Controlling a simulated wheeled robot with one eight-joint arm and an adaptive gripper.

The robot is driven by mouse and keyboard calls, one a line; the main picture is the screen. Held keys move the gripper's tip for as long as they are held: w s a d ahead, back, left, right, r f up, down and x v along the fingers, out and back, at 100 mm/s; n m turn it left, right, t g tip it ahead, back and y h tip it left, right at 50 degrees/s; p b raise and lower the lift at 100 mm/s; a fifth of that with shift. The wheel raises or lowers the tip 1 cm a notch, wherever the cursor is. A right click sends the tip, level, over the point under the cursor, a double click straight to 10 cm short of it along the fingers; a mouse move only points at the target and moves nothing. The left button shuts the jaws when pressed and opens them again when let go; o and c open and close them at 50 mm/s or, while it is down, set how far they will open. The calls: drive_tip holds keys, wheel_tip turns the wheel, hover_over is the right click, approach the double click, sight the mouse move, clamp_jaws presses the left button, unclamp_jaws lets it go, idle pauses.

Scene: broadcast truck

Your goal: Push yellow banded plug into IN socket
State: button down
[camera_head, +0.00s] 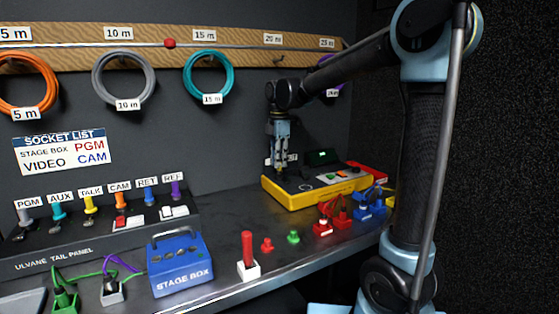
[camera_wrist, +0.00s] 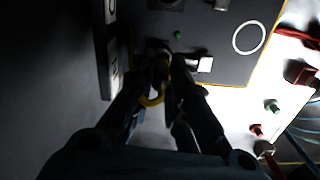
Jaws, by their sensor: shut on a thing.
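My gripper (camera_head: 284,163) points down over the back left part of the yellow-edged test unit (camera_head: 297,201). In the wrist view, the fingers of my gripper (camera_wrist: 163,70) are closed in on a dark plug with a yellow band (camera_wrist: 152,101), which shows between them. The plug's tip end lies in shadow near the unit's dark top panel (camera_wrist: 226,64). The IN socket cannot be made out; the fingers and the dark cover that area. I cannot tell whether the plug touches or sits in a socket.
A dark wall stands close behind the unit. Red plugs (camera_head: 322,226) and blue plugs (camera_head: 362,212) with cables lie in front of it. A blue stage box (camera_head: 180,264) and a white block with a red post (camera_head: 248,256) stand further left on the bench.

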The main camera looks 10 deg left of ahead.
drive_tip(key=shift+f, duration=0.7)
drive_tip(key=c, duration=1.5)
unclamp_jaws()
drive_tip(key=shift+r, duration=3.7)
